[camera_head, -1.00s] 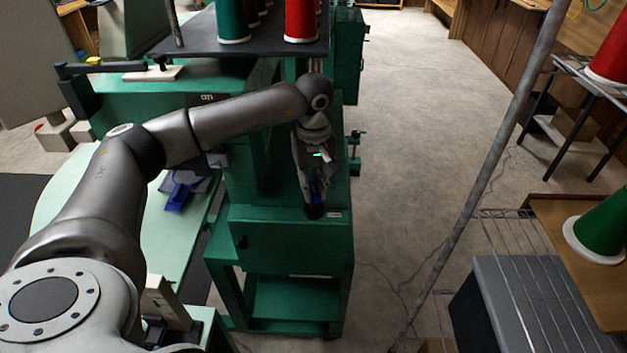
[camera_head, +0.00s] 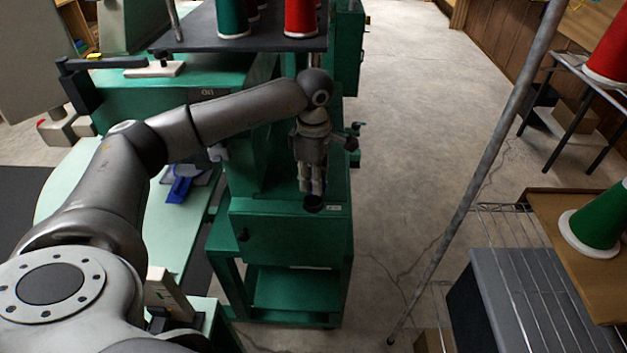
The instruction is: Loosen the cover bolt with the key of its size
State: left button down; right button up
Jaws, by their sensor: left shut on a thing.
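My left gripper (camera_head: 313,188) points down over the top of the green machine housing (camera_head: 292,232). It is shut on what looks like a blue-marked key, mostly hidden behind the fingers now. Just below the fingertips is a dark round part (camera_head: 313,203) on the housing's top edge, likely the cover bolt. I cannot tell whether the key is seated on it. My right gripper is not in view.
A blue item (camera_head: 181,184) lies on the pale green table (camera_head: 165,245) at left. Red (camera_head: 301,18) and green (camera_head: 233,18) thread cones stand on the dark shelf above. A slanted grey pole (camera_head: 490,165) crosses the right side. The concrete floor between is open.

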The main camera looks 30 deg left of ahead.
pick_arm(q)
jog(key=n, duration=0.3)
jog(key=shift+n, duration=0.4)
jog(key=shift+r, duration=0.1)
jog(key=shift+m+b, duration=0.45)
jog(key=shift+m, duration=0.35)
jog(key=shift+r, duration=0.1)
jog(key=shift+r+p, duration=1.8)
jog(key=shift+r, duration=1.15)
jog(key=shift+d+f, duration=0.1)
